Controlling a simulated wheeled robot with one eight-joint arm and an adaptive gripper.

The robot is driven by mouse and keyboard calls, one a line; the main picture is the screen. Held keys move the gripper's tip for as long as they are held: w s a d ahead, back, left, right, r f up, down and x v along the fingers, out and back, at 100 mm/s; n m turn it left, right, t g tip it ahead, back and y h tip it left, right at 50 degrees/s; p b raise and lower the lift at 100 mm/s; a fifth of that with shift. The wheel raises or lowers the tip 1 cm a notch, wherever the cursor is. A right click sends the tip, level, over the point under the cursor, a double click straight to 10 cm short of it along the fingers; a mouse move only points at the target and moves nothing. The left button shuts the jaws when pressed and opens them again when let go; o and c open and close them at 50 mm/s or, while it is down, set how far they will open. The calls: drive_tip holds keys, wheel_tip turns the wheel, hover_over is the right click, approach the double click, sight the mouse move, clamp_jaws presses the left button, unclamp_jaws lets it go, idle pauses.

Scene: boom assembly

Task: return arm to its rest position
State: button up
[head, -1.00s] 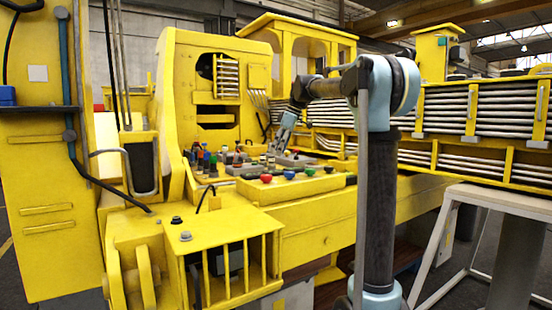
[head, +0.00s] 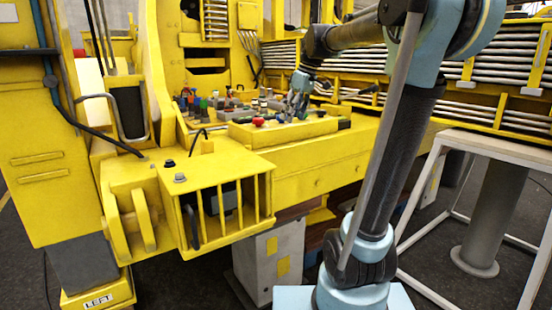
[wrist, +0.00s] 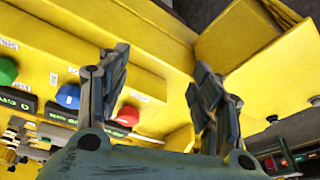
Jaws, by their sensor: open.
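My gripper (head: 299,100) is small in the head view, pointing down over the yellow control console (head: 290,132) at the end of my arm. In the wrist view my gripper (wrist: 160,85) shows two dark fingers spread wide apart with nothing between them. The red button also shows in the head view (head: 258,122). I cannot tell how high the fingertips are above the console.
Several coloured knobs and levers (head: 205,102) crowd the panel behind the console. A yellow barred cage (head: 225,205) juts out at front left. A white-framed table (head: 490,148) stands at right. Pipe racks (head: 350,65) run along the back.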

drive_tip(key=s+d+f+m+h, duration=0.1)
drive_tip(key=s+d+f+m, duration=0.2)
drive_tip(key=s+f, duration=0.6)
drive_tip(key=s+d+f+m+h, duration=0.1)
drive_tip(key=s+d+f+m, duration=0.3)
drive_tip(key=s+f, duration=0.5)
drive_tip(key=s+d+f+m+h, duration=0.1)
drive_tip(key=s+d+f+m, duration=0.2)
drive_tip(key=s+f, duration=0.7)
drive_tip(key=d+f, duration=0.1)
drive_tip(key=d, duration=0.1)
drive_tip(key=shift+d+f+m+t, duration=0.3)
drive_tip(key=shift+f+m+t, duration=0.05)
drive_tip(key=shift+m+t, duration=0.05)
